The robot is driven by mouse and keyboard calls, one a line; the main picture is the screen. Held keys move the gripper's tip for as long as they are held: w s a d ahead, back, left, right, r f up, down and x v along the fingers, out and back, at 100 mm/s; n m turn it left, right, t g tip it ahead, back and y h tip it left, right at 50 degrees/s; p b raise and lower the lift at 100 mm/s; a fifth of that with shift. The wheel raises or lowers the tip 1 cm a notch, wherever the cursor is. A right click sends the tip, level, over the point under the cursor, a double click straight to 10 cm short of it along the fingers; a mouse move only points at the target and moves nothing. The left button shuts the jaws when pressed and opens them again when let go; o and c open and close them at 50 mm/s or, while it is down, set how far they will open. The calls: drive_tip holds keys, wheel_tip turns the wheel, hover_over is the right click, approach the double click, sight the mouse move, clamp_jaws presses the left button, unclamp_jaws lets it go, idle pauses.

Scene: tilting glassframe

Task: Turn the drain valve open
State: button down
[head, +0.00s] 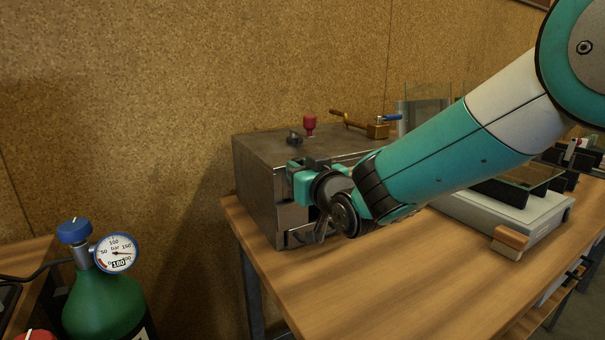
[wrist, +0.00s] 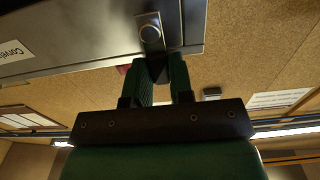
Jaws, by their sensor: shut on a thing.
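A grey metal box (head: 262,170) stands on the workbench, and its face also fills the top of the wrist view (wrist: 75,30). My gripper (head: 312,164) is at the box's upper front edge and hides much of its front. In the wrist view my gripper (wrist: 158,68) is shut on a small dark part (wrist: 156,72) at this edge. I cannot tell whether this part is the drain valve. A brass fitting (head: 377,130) with a long lever and a blue handle (head: 390,118) is on the right, behind my arm.
A black knob (head: 294,137) and a red knob (head: 310,124) stand on the box top. A green gas cylinder (head: 105,300) with a gauge (head: 117,253) is at lower left. A pale tray (head: 505,210) is to the right. The front of the workbench (head: 400,290) is clear.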

drive_tip(key=shift+f, duration=0.15)
drive_tip(key=c, duration=1)
unclamp_jaws()
drive_tip(key=b+v, duration=0.2)
drive_tip(key=v, duration=1.5)
drive_tip(key=shift+d+b, duration=0.2)
drive_tip(key=shift+b, duration=0.15)
drive_tip(key=shift+s, duration=0.1)
drive_tip(key=s+d+r+g+h+p, duration=0.1)
drive_tip(key=s+d+g+h+p, duration=0.1)
drive_tip(key=s+g, duration=0.3)
drive_tip(key=s+d+r+g+h+p, duration=0.2)
drive_tip(key=s+d+g+p, duration=0.3)
drive_tip(key=s, duration=0.3)
drive_tip(key=s+d+r+g+h+p, duration=0.1)
drive_tip(key=s+d+g+p, duration=0.3)
drive_tip(key=s, duration=0.3)
drive_tip(key=shift+r+g+h, duration=0.15)
drive_tip(key=shift+g+h, duration=0.25)
drive_tip(key=shift+g, duration=0.1)
